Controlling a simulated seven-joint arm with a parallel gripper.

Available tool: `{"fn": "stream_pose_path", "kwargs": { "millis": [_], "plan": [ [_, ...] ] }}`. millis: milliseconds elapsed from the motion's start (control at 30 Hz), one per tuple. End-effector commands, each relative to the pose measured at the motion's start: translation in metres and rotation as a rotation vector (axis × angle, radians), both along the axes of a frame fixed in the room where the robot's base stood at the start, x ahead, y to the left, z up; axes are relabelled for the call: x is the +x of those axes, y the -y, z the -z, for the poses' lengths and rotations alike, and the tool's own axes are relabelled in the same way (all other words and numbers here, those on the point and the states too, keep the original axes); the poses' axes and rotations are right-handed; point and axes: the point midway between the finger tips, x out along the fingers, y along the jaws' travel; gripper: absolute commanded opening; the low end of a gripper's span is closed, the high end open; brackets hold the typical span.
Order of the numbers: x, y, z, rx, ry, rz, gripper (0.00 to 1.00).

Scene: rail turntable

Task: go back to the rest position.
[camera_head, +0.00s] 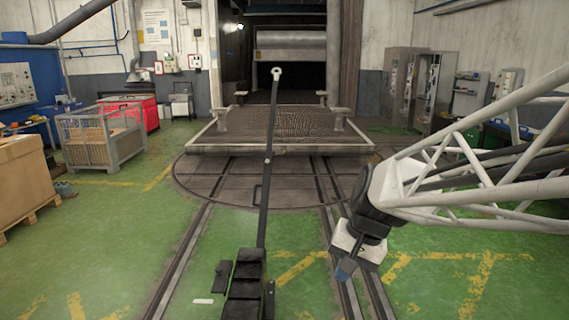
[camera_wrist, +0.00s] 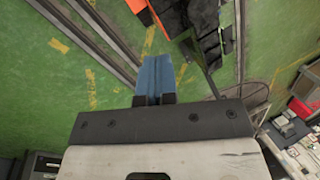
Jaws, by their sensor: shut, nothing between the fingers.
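My gripper (camera_head: 345,271) hangs at the end of my white lattice arm, right of centre in the head view, above the green floor near the rails. Its blue fingers are shut together with nothing between them, as the wrist view also shows (camera_wrist: 154,78). A tall black lever (camera_head: 266,170) with a ring at its top stands upright to the left of the gripper, apart from it. Its black base (camera_head: 245,288) is at the bottom of the head view. In the wrist view, dark lever parts (camera_wrist: 195,25) with an orange piece show beyond the fingers.
The round turntable (camera_head: 215,187) lies ahead, with a flat platform wagon (camera_head: 290,151) over it and rails leading towards me. Grey cabinets (camera_head: 402,85) stand at right. Much green floor is clear.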

Motion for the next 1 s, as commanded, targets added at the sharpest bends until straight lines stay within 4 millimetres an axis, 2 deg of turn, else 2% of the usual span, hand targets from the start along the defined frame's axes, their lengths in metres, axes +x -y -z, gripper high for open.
{"fn": "stream_pose_path", "kwargs": {
  "millis": [100, 600, 800, 1000],
  "plan": [
    [-0.025, 0.011, -0.004, -0.049, 0.039, -0.034, 0.0],
    [-0.118, 0.052, -0.004, -0.264, 0.182, -0.175, 0.0],
    [-0.142, 0.063, -0.001, -0.328, 0.22, -0.215, 0.0],
    [-0.152, 0.068, 0.001, -0.354, 0.233, -0.233, 0.0]
  ]
}}
